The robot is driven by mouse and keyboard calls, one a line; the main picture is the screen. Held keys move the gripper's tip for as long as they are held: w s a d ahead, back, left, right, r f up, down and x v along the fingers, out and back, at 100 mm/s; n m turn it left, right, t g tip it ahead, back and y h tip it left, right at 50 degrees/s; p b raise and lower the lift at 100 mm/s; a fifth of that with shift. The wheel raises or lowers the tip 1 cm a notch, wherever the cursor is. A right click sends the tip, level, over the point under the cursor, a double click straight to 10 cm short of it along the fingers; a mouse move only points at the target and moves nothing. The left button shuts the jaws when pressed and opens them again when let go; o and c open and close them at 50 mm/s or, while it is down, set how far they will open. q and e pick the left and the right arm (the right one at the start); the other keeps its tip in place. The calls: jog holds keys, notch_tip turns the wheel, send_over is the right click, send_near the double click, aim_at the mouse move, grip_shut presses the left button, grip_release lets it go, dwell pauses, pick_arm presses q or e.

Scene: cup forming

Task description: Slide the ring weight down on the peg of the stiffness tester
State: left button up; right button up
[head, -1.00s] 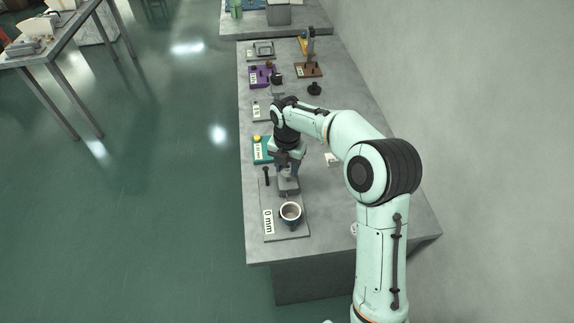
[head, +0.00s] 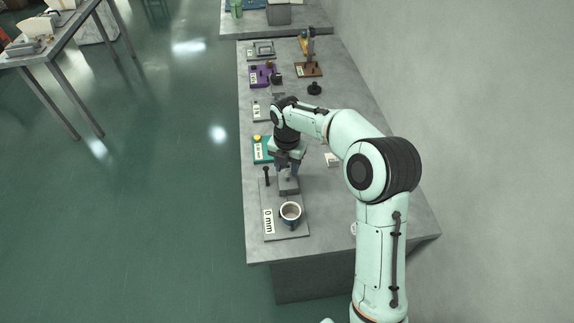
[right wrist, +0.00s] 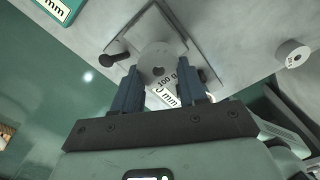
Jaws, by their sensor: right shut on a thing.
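The stiffness tester (head: 299,228) stands on the near part of the bench, a grey plate with a "0 mm" label and a grey block (head: 289,187). My right gripper also shows in the head view (head: 287,172), over the block. The peg is hidden, so I cannot tell how far the ring is down on it. My left gripper is out of view.
A second pale ring (right wrist: 292,54) lies on the bench. A dark knobbed pin (head: 266,176) stands left of the block. A teal plate (head: 262,150) and a purple stand (head: 262,76) are farther back. The wall bounds the right side.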

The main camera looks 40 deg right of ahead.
aim_at(287, 182)
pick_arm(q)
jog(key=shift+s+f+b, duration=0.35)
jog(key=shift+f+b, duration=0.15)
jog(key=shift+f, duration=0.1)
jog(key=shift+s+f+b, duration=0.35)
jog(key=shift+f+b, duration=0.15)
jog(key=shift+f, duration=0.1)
pick_arm(e)
jog(key=shift+f, duration=2.5)
dwell(0.5)
jog(key=o, duration=1.7)
jog(key=shift+c, duration=0.2)
jog(key=shift+r+p, duration=1.45)
jog(key=shift+r, duration=0.95)
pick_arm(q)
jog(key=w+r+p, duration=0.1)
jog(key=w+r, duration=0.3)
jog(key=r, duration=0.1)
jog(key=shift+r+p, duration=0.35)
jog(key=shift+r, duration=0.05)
pick_arm(e)
jog(key=shift+r, duration=1.65)
